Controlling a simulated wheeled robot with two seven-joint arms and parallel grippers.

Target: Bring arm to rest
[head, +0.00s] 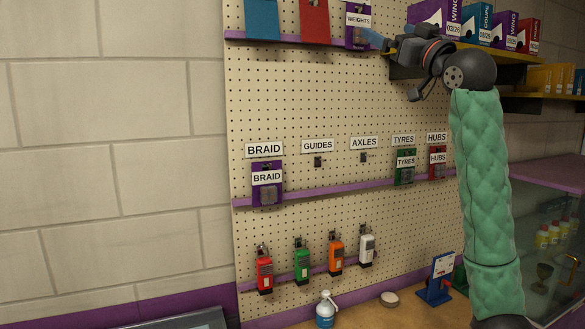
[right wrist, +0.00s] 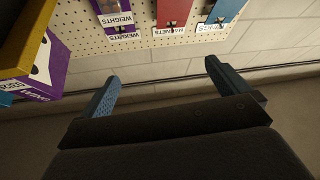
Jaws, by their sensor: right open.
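My right arm, in a green quilted sleeve, rises on the right of the head view. Its gripper (head: 377,40) is held high before the pegboard, beside the purple WEIGHTS packet (head: 359,22). In the right wrist view the two blue fingers of the gripper (right wrist: 160,75) stand wide apart with nothing between them. My left gripper is not in view.
The pegboard (head: 330,100) carries BRAID (head: 267,192), TYRES (head: 405,170) and HUBS (head: 437,165) packets. Coloured boxes (head: 478,25) stand on a yellow shelf close to my right wrist. A spray bottle (head: 325,310) and a blue stand (head: 435,290) are on the counter below. The GUIDES and AXLES hooks are empty.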

